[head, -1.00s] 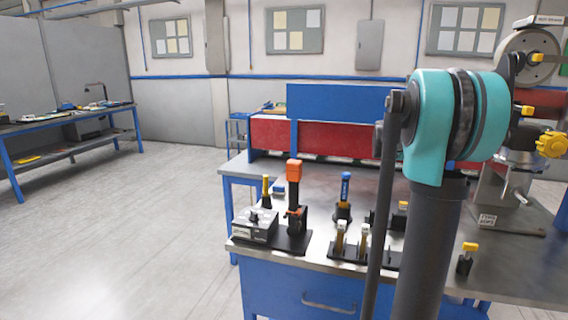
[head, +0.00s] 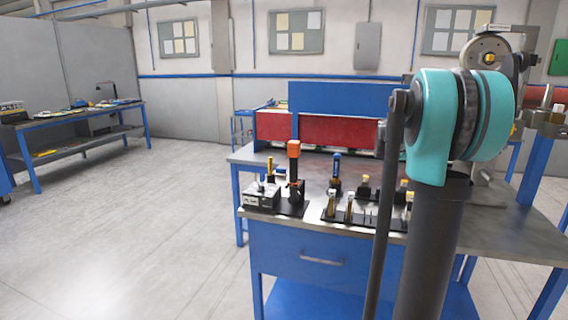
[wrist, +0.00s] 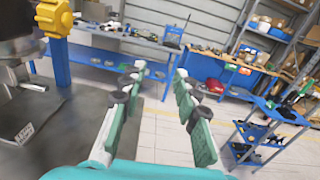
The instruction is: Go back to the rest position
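My gripper (wrist: 158,82) shows in the wrist view with its two teal and grey fingers spread apart. Nothing is between them; the floor and distant furniture show through the gap. The gripper itself is not visible in the head view, where my arm stands in front of the workbench (head: 480,221). The bench carries an orange-topped black tool (head: 294,168), a blue-topped tool (head: 336,172) and a black rack (head: 363,216) with several small holders. My arm hides part of the bench top.
A long blue-legged table (head: 72,128) stands at the far left, with open floor (head: 150,220) before it. In the wrist view, a blue shelf cart (wrist: 268,130) stands at right, and a machine with a yellow knob (wrist: 55,16) is close at left.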

